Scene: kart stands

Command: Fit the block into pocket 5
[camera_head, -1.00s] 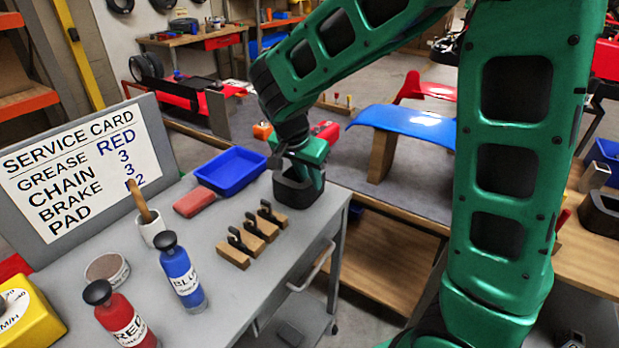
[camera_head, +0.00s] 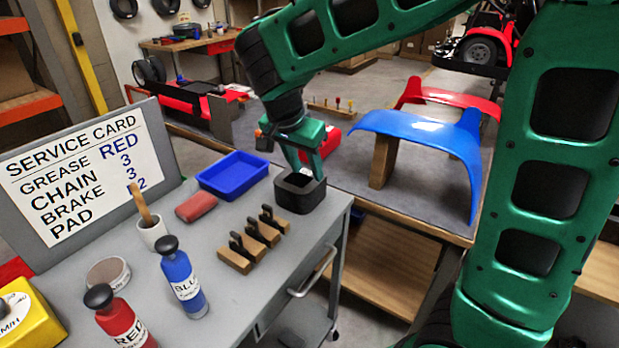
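My gripper (camera_head: 305,168) points down over the dark open-topped square holder (camera_head: 299,194) at the right edge of the grey cart top. Its fingertips are at or just above the holder's mouth. I cannot tell whether the fingers are open or shut, and I see nothing between them. Several wooden blocks with dark upright clips (camera_head: 250,246) stand in a row just in front of the holder. I cannot make out a pocket marked 5. I cannot tell which piece is the task's block.
A blue tray (camera_head: 232,176), a reddish block-like piece (camera_head: 196,206), a white cup (camera_head: 151,232), a blue bottle (camera_head: 183,277) and a red bottle (camera_head: 121,318) stand on the cart. A service card board (camera_head: 80,180) rises behind. A blue fairing (camera_head: 425,130) is on the bench beyond.

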